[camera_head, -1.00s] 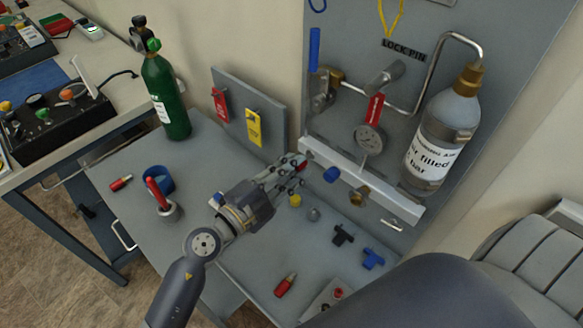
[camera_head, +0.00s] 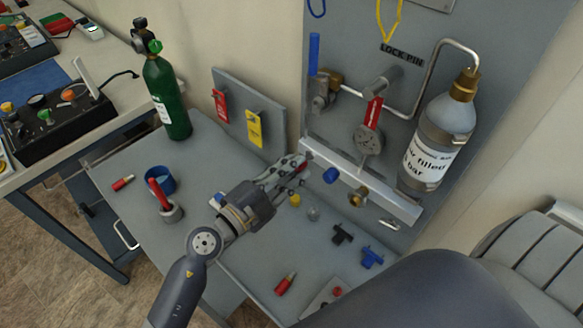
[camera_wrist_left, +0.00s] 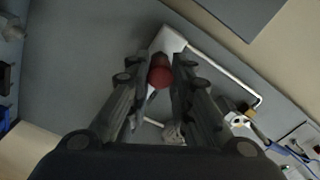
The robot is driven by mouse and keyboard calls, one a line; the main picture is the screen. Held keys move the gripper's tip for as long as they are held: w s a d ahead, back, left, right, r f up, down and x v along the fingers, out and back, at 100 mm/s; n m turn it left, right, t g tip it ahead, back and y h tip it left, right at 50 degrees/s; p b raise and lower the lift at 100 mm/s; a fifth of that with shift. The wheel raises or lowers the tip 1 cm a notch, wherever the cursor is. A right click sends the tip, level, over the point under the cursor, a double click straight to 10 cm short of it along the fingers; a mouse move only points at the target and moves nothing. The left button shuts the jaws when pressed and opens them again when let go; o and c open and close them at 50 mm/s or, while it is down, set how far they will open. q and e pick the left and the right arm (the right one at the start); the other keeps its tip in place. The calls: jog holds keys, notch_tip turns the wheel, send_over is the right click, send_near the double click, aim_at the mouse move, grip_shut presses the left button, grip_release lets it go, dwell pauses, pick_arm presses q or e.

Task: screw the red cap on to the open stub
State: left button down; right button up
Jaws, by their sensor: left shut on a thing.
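My left gripper (camera_head: 299,166) is shut on the red cap (camera_wrist_left: 160,73) at the left end of the white rail on the grey wall panel. In the left wrist view the cap sits between the two dark fingers (camera_wrist_left: 160,80), and only a little red shows in the head view. A blue cap (camera_head: 330,175) is on the rail to the right of the gripper. A brass stub (camera_head: 358,196) without a cap shows further right. The fingers hide the rail's left end, so I cannot tell whether the red cap touches a stub there. My right gripper is out of view.
Small yellow, clear, black and blue parts lie below the rail. A green cylinder (camera_head: 168,98) and a blue cup (camera_head: 160,181) stand on the bench to the left.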

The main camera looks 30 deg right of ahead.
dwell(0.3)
pick_arm(q)
jog(key=shift+x, duration=0.85)
jog(key=m, duration=0.3)
dwell(0.3)
jog(key=shift+m, duration=0.3)
jog(key=shift+m, duration=0.8)
jog(key=shift+m+b, duration=0.3)
jog(key=shift+m, duration=0.6)
jog(key=m, duration=0.3)
